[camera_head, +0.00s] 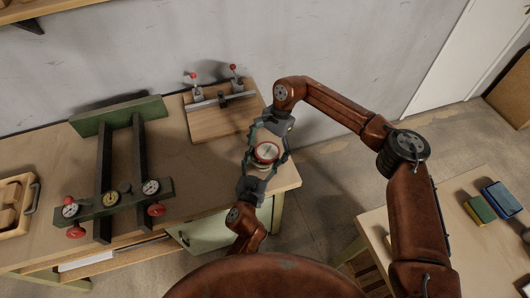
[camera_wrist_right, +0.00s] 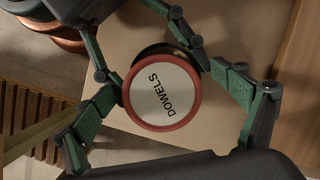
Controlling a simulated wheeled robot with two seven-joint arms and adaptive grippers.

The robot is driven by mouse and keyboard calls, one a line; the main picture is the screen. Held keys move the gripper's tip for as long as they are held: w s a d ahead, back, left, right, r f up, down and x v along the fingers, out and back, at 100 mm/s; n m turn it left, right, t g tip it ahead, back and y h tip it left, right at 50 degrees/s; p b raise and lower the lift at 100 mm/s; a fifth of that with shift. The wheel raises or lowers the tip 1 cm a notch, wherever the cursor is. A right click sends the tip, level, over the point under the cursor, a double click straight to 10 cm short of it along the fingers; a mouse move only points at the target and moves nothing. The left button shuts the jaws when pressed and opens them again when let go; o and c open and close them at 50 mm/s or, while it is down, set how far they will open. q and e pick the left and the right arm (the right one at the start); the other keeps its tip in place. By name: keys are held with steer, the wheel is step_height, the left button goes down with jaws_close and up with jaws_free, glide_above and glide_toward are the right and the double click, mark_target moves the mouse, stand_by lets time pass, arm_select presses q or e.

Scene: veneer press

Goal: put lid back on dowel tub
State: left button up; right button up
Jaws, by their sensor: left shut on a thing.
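The lid (camera_wrist_right: 162,93), a white disc marked DOWELS with a red rim, is between my two facing grippers. It also shows in the head view (camera_head: 266,152). A dark round edge (camera_wrist_right: 158,48), apparently of the dowel tub, shows behind the lid, offset from it. I cannot tell if the lid sits flat on the tub. My left gripper (camera_head: 266,163) is shut on what looks like the tub, its contact partly hidden. My right gripper (camera_wrist_right: 166,85) reaches in from the opposite side, its fingers spread around the lid with a gap on the right.
The workbench (camera_head: 215,170) lies below and left of the grippers. It holds a green-ended press frame (camera_head: 122,200) with dials, a clamp board (camera_head: 215,115), and a wooden tray (camera_head: 15,205) at far left. Another table (camera_head: 470,245) with small colored boxes stands at right.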

arm_select(q)
steer(key=shift+d+r, duration=0.1)
steer(key=shift+r, duration=0.05)
steer(key=shift+c, duration=0.2)
arm_select(e)
steer(key=shift+a, duration=0.1)
steer(key=c, duration=0.3)
arm_select(q)
steer(key=shift+d, duration=0.1)
arm_select(e)
steer(key=shift+s, duration=0.1)
steer(key=shift+c, duration=0.2)
